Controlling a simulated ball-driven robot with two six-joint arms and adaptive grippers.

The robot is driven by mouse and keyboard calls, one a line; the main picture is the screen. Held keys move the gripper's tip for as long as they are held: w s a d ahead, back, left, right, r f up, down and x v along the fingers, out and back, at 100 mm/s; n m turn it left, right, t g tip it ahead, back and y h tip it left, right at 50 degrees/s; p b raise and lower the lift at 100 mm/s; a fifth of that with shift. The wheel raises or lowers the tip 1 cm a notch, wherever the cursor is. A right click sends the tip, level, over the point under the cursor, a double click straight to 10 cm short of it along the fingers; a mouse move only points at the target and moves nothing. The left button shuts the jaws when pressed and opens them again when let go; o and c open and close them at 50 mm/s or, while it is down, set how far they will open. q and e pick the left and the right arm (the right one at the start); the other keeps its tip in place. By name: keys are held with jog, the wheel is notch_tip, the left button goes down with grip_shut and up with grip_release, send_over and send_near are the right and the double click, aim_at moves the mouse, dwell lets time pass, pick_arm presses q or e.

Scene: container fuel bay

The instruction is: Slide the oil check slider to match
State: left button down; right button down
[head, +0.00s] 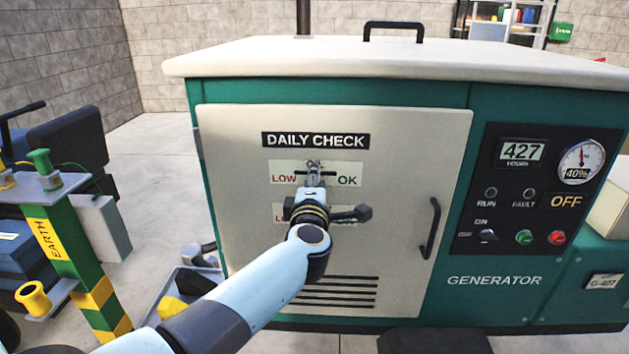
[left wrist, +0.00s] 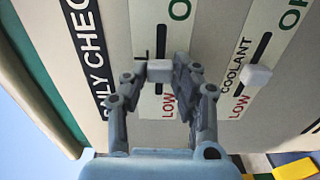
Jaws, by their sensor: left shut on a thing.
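The oil check slider sits on the upper label strip (head: 348,180) under DAILY CHECK on the cabinet door. My left gripper (head: 314,168) is at this strip, between the LOW and OK words, and hides the knob in the head view. In the left wrist view my left gripper's fingers (left wrist: 162,76) are shut on the white slider knob (left wrist: 159,69), which sits in a dark slot running between the strip's ends. Beside it, the coolant slider's white knob (left wrist: 257,77) stands partway along its own slot. My right gripper is not in view.
The door handle (head: 430,228) stands out to the right of the sliders. The generator's control panel (head: 540,190) is further right. A green earth post (head: 55,250) and a low trolley stand at the left. My left arm covers much of the lower strip.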

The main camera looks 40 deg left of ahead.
pick_arm(q)
jog(key=s+a, duration=0.1)
jog(key=s+a+p, duration=0.1)
jog(key=a, duration=0.1)
jog(key=shift+a, duration=0.1)
jog(key=c, duration=1)
grip_release()
jog(key=shift+s+a, duration=0.1)
jog(key=shift+a, duration=0.05)
jog(key=shift+c, duration=0.2)
send_near(297, 173)
jog(key=v, duration=0.5)
jog(key=shift+s, duration=0.2)
